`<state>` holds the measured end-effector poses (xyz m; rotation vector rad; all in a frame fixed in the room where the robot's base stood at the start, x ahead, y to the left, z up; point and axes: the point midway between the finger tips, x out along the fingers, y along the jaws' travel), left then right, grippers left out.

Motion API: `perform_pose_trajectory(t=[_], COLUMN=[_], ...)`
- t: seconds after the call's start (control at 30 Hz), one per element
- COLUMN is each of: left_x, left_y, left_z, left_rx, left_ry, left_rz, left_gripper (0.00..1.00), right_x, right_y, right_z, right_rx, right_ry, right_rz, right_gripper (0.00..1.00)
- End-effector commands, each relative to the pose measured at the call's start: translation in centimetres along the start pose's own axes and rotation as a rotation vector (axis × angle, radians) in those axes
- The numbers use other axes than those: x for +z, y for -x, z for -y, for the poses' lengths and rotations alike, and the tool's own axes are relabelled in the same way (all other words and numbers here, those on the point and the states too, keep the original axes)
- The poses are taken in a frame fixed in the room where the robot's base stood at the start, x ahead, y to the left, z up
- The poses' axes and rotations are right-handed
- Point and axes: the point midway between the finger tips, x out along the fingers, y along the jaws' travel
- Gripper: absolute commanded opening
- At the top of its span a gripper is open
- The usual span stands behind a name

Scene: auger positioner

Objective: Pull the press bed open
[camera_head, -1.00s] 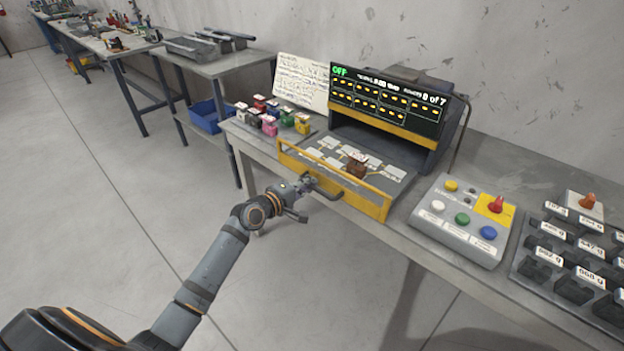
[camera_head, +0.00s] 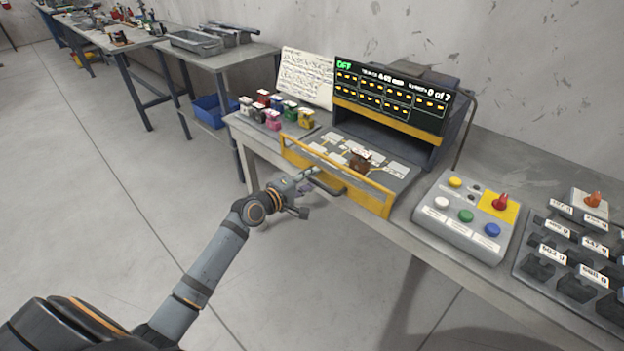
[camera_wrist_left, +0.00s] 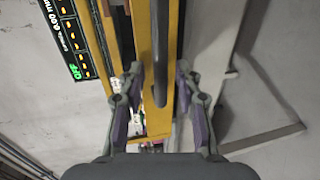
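The press bed (camera_head: 388,174) is a grey tray with a yellow front frame, sticking out of the dark press housing (camera_head: 440,150). A dark bar handle (camera_head: 328,187) is on its front; it also shows in the left wrist view (camera_wrist_left: 161,50). My left gripper (camera_head: 307,193) is at the handle, at the front of the bed. In the left wrist view its two fingers (camera_wrist_left: 159,88) are spread on either side of the handle's end, with gaps visible on both sides. My right gripper is not in view.
A display reading OFF tops the press. A button panel (camera_head: 468,218) with a red knob and a rack of labelled weights (camera_head: 575,255) stand to the right. Small coloured blocks (camera_head: 273,112) sit to the left. The floor in front of the bench is open.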

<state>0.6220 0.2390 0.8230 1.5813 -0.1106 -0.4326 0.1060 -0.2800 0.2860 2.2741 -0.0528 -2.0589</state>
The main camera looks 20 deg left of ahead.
Motion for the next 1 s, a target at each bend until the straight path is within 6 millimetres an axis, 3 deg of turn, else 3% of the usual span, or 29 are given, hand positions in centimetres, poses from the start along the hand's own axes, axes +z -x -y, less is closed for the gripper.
perform_pose_trajectory(t=[0.2,0.4,1.0], left_x=[0.1,0.0,-0.3], left_y=[4.3,6.5,6.8], left_z=[0.2,0.1,0.4], left_rx=[-0.007,-0.003,-0.009], left_ry=[-0.009,-0.004,-0.010], left_rz=[0.004,0.001,-0.007], left_gripper=[0.34,0.34,0.34], right_x=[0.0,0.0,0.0], right_y=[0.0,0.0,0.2], right_z=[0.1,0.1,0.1], right_rx=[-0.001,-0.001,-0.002], right_ry=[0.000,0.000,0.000], right_rz=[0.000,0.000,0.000], right_gripper=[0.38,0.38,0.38])
